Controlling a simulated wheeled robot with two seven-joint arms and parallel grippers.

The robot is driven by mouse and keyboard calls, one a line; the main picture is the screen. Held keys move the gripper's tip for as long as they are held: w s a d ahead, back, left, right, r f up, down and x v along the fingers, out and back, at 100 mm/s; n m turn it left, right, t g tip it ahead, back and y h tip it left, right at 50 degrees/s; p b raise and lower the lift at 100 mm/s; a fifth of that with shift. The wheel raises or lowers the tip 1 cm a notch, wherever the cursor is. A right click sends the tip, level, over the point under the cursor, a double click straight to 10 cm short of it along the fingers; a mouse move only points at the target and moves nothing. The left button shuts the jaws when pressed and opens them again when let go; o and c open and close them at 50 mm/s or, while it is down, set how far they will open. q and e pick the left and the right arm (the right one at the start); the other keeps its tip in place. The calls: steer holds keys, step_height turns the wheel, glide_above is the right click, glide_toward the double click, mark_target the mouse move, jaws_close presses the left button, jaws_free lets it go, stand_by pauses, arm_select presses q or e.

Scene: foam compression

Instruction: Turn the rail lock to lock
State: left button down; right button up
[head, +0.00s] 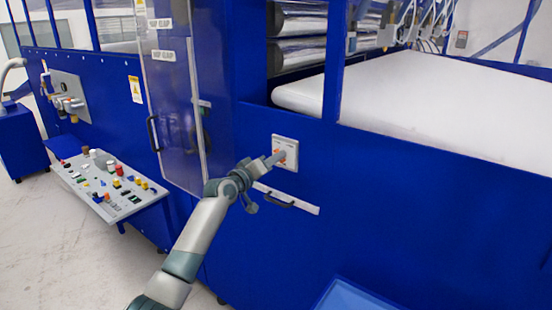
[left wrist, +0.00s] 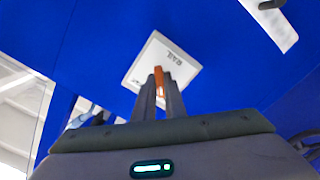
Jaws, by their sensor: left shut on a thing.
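The rail lock is a small pale square plate (head: 291,146) with an orange knob, set on the blue machine wall. In the left wrist view the plate (left wrist: 143,68) carries dark lettering that reads "RAIL", and the orange knob (left wrist: 158,76) stands between my fingers. My left gripper (head: 278,157) is at the plate, its fingers shut on the knob. In the left wrist view the fingers (left wrist: 160,92) point at the plate and hide part of it. The knob's exact turn angle is hard to tell. My right gripper is not in view.
A black drawer-type handle (head: 280,201) on a pale strip lies just below the plate. A control desk (head: 112,196) with several buttons juts out at the left. A clear door (head: 172,100) stands left of the plate. A white foam slab (head: 430,95) lies above.

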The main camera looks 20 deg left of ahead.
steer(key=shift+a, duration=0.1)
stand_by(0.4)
arm_select(q)
steer(key=c, duration=1.8)
jaws_free()
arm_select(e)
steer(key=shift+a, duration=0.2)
arm_select(q)
steer(key=shift+s, duration=0.15)
